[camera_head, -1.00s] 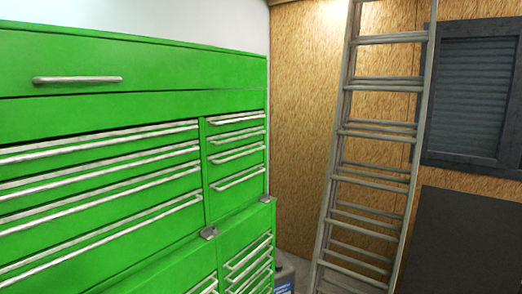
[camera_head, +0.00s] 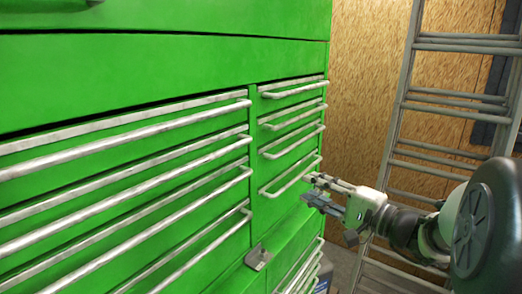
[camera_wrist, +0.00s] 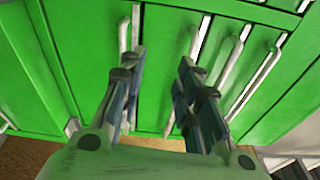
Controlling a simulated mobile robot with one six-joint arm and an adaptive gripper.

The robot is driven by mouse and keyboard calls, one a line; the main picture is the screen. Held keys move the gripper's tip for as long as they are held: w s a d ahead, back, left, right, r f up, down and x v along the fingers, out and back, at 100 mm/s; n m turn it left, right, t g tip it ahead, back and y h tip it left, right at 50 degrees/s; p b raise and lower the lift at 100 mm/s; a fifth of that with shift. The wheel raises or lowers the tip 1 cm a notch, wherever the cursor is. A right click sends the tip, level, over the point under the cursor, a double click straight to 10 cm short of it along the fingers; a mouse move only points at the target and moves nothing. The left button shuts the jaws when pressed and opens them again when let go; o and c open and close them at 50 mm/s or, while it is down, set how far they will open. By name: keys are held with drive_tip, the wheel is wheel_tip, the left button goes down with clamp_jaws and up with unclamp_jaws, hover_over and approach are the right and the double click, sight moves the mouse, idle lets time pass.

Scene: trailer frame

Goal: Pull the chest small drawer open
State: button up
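The green chest (camera_head: 120,60) fills the left and middle of the head view. Its right column holds several small drawers (camera_head: 288,140) with silver bar handles, and these look shut. My gripper (camera_head: 325,192) is at the right of this column, its fingertips close to the lowest small-drawer handle (camera_head: 290,178). In the wrist view my gripper (camera_wrist: 157,75) is open, with bare green drawer front between the fingers. One bar handle (camera_wrist: 124,35) runs behind the left finger and another (camera_wrist: 191,42) behind the right one. I cannot tell whether a finger touches a handle.
Wide drawers (camera_head: 110,190) with long bar handles fill the chest's left side. A small metal latch (camera_head: 258,257) sits below the small drawers. A ladder (camera_head: 400,120) leans against the wooden wall (camera_head: 365,70) at the right, behind my arm.

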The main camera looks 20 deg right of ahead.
drive_tip(key=d+r+m+t+h, duration=0.2)
drive_tip(key=d+t+h, duration=0.15)
drive_tip(key=d, duration=0.65)
drive_tip(key=x, duration=1.8)
drive_tip(key=shift+m, duration=0.3)
drive_tip(key=shift+s+a, duration=0.1)
drive_tip(key=shift+s, duration=0.05)
drive_tip(key=shift+c, duration=0.6)
clamp_jaws()
